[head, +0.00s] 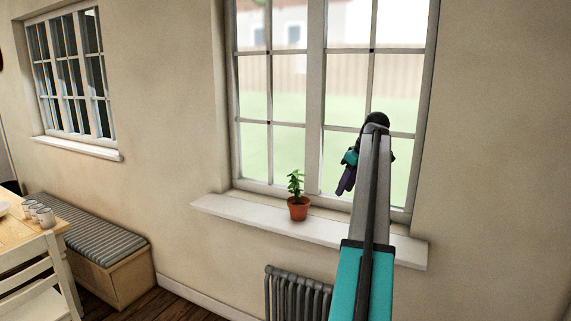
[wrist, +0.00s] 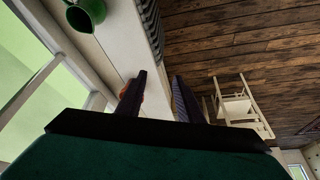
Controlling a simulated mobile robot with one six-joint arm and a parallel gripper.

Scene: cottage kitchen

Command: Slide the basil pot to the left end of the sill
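The basil pot (head: 298,208), a terracotta pot with a small green plant, stands upright on the white window sill (head: 235,208), left of its middle. My gripper (head: 346,182) is above the sill, to the right of the pot and apart from it in the head view. In the wrist view, the two dark fingers of my gripper (wrist: 160,76) are spread with nothing held between them. Orange patches beside the left finger look like part of the pot, mostly hidden by that finger. The sill's left end is bare.
A green vessel (wrist: 86,14) stands on the sill in the wrist view; it does not show in the head view. A radiator (head: 298,293) is below the sill. The window (head: 272,110) rises behind it. A bench (head: 85,230) and chair (head: 40,277) are at the left.

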